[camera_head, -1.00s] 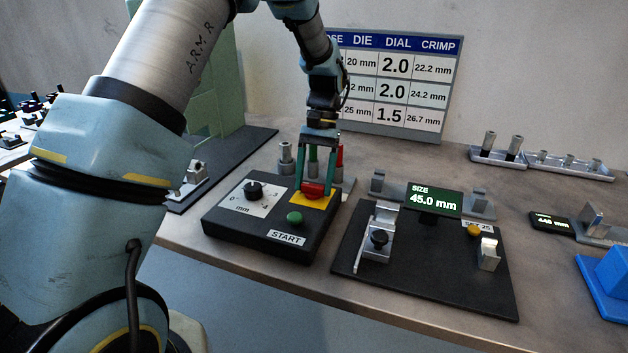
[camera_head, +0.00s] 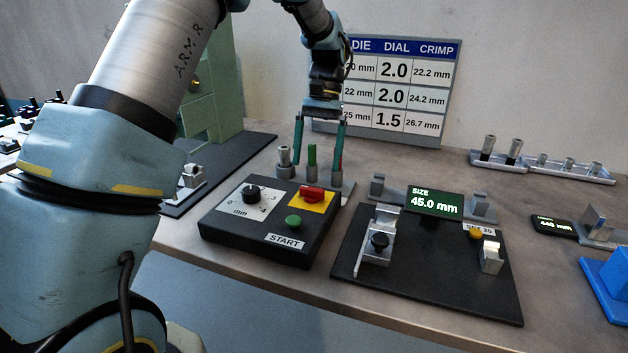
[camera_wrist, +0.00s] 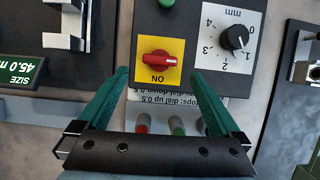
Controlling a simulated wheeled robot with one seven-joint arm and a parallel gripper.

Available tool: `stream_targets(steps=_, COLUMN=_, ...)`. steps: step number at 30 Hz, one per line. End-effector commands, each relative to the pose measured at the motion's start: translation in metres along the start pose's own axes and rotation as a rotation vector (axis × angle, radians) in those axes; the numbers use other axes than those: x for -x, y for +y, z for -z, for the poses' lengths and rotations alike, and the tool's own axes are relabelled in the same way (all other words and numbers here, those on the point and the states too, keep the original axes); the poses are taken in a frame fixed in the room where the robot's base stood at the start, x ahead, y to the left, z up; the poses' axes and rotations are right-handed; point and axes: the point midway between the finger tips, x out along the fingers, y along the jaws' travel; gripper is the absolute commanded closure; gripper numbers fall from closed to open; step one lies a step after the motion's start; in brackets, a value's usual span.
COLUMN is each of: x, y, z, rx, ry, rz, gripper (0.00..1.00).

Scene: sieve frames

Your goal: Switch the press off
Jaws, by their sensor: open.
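The press control box (camera_head: 222,232) is dark and stands at the bench's front edge. Its red rotary switch (camera_head: 312,194) sits on a yellow plate (camera_head: 323,205). In the wrist view the teal fingertips (camera_wrist: 160,75) stand wide on both sides of the yellow plate.
A dial (camera_head: 252,194) and green START button (camera_head: 293,222) share the box. Several upright dies (camera_head: 284,160) stand behind it, close under my fingers. A gauge with a 45.0 mm display (camera_head: 435,203) is to the right. The green press (camera_head: 215,90) stands behind left.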

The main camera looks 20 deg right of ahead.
Motion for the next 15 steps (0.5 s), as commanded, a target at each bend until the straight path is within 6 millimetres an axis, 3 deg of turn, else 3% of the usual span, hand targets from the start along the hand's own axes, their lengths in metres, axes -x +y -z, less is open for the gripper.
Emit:
stream_targets(steps=6, x=0.033, y=0.000, z=0.001, rx=0.000, ry=0.002, rz=0.000, gripper=0.00)
stream_targets(steps=15, x=0.045, y=0.000, z=0.000, rx=0.000, ry=0.000, rz=0.000, gripper=0.00)
